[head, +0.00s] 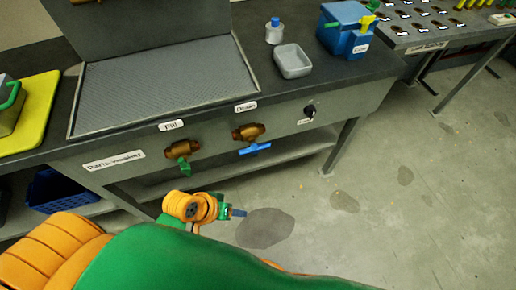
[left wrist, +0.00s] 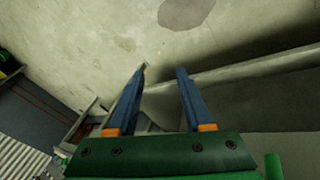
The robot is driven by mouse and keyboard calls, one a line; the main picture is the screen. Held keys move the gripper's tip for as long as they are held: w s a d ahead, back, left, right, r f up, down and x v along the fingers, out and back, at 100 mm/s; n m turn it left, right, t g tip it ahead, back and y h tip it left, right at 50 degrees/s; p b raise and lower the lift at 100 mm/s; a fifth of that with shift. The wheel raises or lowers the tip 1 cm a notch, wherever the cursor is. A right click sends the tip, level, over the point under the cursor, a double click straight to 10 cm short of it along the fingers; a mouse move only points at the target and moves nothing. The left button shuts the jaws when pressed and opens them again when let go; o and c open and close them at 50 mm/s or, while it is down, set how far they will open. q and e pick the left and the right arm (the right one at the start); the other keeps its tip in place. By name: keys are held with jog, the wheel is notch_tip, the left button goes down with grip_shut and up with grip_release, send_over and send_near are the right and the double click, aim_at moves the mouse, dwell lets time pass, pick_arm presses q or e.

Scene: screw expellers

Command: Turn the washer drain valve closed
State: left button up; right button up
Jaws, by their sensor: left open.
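The drain valve (head: 249,131) is a brass body on the front of the parts washer, below the "Drain" label. Its blue handle (head: 255,148) lies roughly level, left to right in the picture. My left gripper (head: 238,212) is in front of the washer, below the blue handle and apart from it. In the left wrist view my left gripper (left wrist: 163,72) has its two blue fingers spread with nothing between them. The valve does not show clearly in that view. My right gripper is not seen.
A fill valve (head: 182,149) with a green handle sits left of the drain valve. A black knob (head: 309,111) is to the right. The washer has a ribbed top (head: 165,85) and a lower shelf (head: 285,148). Stained concrete floor (head: 400,190) is open at right.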

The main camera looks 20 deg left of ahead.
pick_arm(q)
jog(key=w+d+r+n+t+h, duration=0.25)
jog(key=w+n+h, duration=0.2)
jog(key=n, duration=0.25)
jog(key=n+t+h, duration=0.2)
jog(key=n+t, duration=0.4)
jog(key=n, duration=0.4)
send_near(253, 151)
jog(key=shift+g, duration=0.25)
jog(key=x, duration=0.5)
jog(key=shift+r, duration=0.2)
jog(key=x, duration=0.7)
jog(key=shift+w+a, duration=0.15)
jog(key=shift+a, duration=0.05)
jog(key=shift+f, duration=0.1)
grip_shut()
